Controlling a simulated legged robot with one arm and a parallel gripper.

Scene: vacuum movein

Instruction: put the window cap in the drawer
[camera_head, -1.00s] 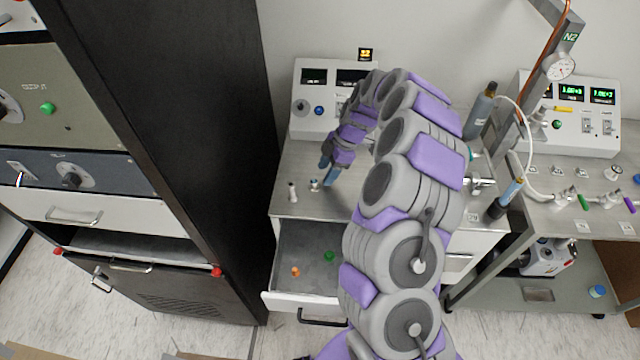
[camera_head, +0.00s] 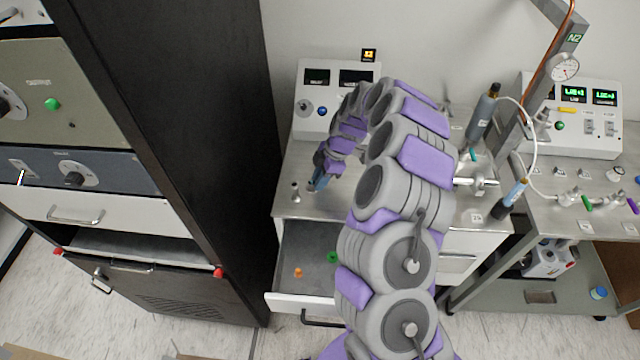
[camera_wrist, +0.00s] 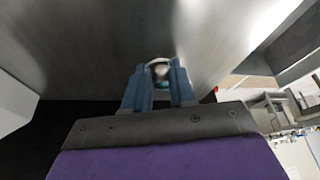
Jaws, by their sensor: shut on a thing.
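My gripper (camera_head: 316,184) is down at the bench top's front left part. Its blue fingers are shut on a small pale, ring-like piece with a teal part, apparently the window cap (camera_wrist: 160,69), seen between the fingertips in the wrist view. The fingers mostly hide it in the head view, and I cannot tell whether it still touches the bench. The drawer (camera_head: 290,300) below the bench top is pulled open, in front of and below my gripper. A small orange piece (camera_head: 298,272) and a green piece (camera_head: 333,257) lie in it. My arm covers the drawer's right side.
A small metal fitting (camera_head: 295,191) stands on the bench just left of my gripper. A control box (camera_head: 322,118) stands behind. A tall black cabinet (camera_head: 190,150) rises left of the bench. Metal piping with a blue-handled part (camera_head: 514,192) is at the right.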

